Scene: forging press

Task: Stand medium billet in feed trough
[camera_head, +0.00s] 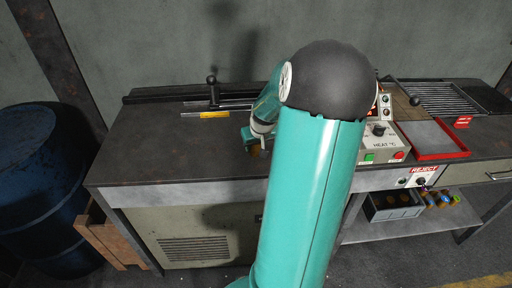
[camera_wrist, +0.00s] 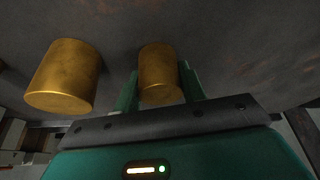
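In the wrist view, a brass-coloured cylindrical billet (camera_wrist: 158,70) stands between the two fingers of my gripper (camera_wrist: 159,82). The fingers lie close along both its sides; I cannot tell whether they press on it. A second, larger-looking brass billet (camera_wrist: 63,77) is to the left, outside the fingers. I cannot tell for sure which is the medium one. In the head view, my arm hides most of the gripper area, and only a bit of brass (camera_head: 254,149) shows under the wrist. A dark rail-like trough (camera_head: 235,97) with a yellow label lies along the back of the bench.
The bench's left part (camera_head: 150,150) is clear. Right of my arm are a control box (camera_head: 384,142) with green and red buttons, a red-rimmed tray (camera_head: 432,140) and a grille (camera_head: 440,97). A grey bin (camera_head: 394,206) sits on the lower shelf. A blue drum (camera_head: 40,190) stands at left.

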